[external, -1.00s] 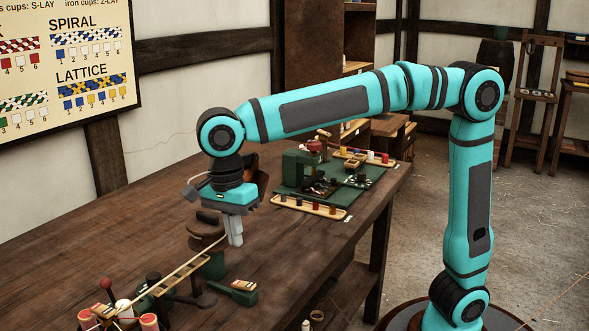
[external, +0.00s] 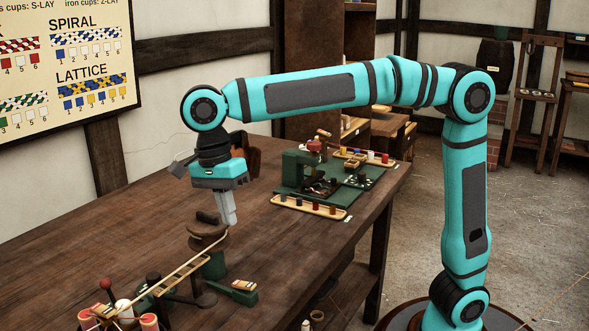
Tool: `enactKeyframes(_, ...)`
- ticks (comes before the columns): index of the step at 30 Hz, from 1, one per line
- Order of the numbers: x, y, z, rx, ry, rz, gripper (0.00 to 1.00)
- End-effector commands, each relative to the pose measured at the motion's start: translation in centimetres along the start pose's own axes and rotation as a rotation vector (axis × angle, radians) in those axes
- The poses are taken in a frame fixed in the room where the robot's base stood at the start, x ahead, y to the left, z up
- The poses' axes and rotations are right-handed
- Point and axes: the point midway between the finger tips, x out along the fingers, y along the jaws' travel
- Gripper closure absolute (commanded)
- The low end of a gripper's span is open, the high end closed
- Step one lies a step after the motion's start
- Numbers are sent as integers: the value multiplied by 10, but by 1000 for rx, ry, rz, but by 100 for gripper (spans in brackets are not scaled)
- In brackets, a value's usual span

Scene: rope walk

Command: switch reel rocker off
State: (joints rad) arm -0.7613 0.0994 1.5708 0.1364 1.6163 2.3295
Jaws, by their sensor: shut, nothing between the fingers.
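A small green block (external: 238,293) with a pale labelled plate on top sits on the bench beside the reel. It looks like the reel's switch, but its rocker position is too small to tell. The brown reel (external: 207,242) stands on a green base just behind it, with a pale rope running to its top. My gripper (external: 230,224) is shut and empty, pointing down. In the picture it is above and left of the green block and close to the reel's upper right; I cannot tell the exact gap.
A wooden ladder-like rail (external: 180,273) and red-and-white spools (external: 122,308) lie at the front left. A green mat (external: 335,185) with a machine and a tray of cups (external: 308,207) occupy the far bench. The right bench edge near the block is clear.

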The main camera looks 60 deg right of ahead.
Motion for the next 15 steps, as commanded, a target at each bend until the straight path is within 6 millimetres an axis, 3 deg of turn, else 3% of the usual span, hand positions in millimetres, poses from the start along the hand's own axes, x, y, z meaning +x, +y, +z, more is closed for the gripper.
enactKeyframes(15,5,-2,0,-1,0,27,100)
